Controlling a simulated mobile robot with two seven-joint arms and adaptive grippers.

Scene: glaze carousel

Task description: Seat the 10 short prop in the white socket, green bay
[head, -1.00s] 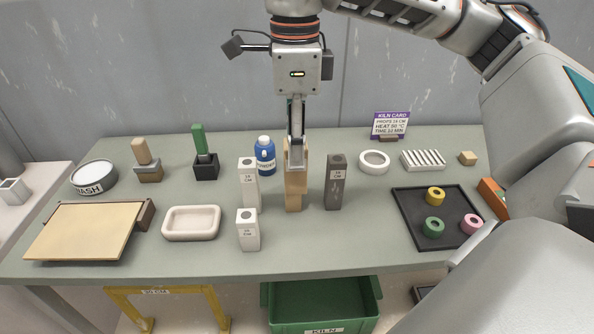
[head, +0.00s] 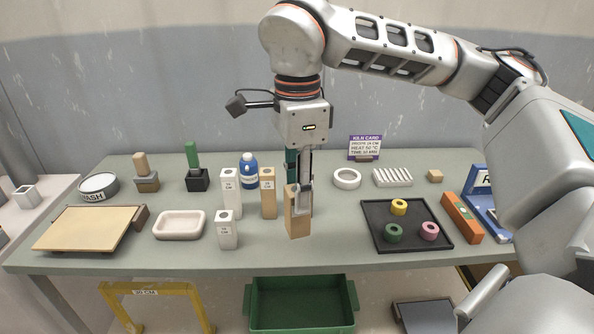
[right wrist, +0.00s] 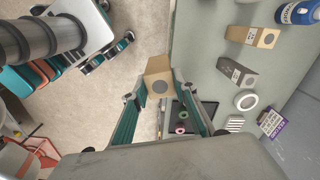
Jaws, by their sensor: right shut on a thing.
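My right gripper (head: 301,203) is shut on a tan block-shaped prop (head: 297,222), held upright near the table's front edge. Whether its base touches the table is unclear. In the right wrist view the prop (right wrist: 160,82) shows a dark round mark on its end, between the fingers; I cannot read its size. Another tan prop (head: 268,197) stands behind left. A tall white prop (head: 231,196) and a short white prop (head: 228,236) stand farther left. A grey prop (right wrist: 237,73) shows only in the wrist view. A white square hollow block (head: 27,196) is on the left side table; no green bay is identifiable. My left gripper is out of view.
A black tray (head: 408,243) with coloured rings lies right, beside an orange block (head: 461,218). A white dish (head: 179,225) and tan board (head: 85,229) lie left. A blue bottle (head: 249,172) and white ring (head: 347,178) stand behind. A green bin (head: 302,328) is below the table.

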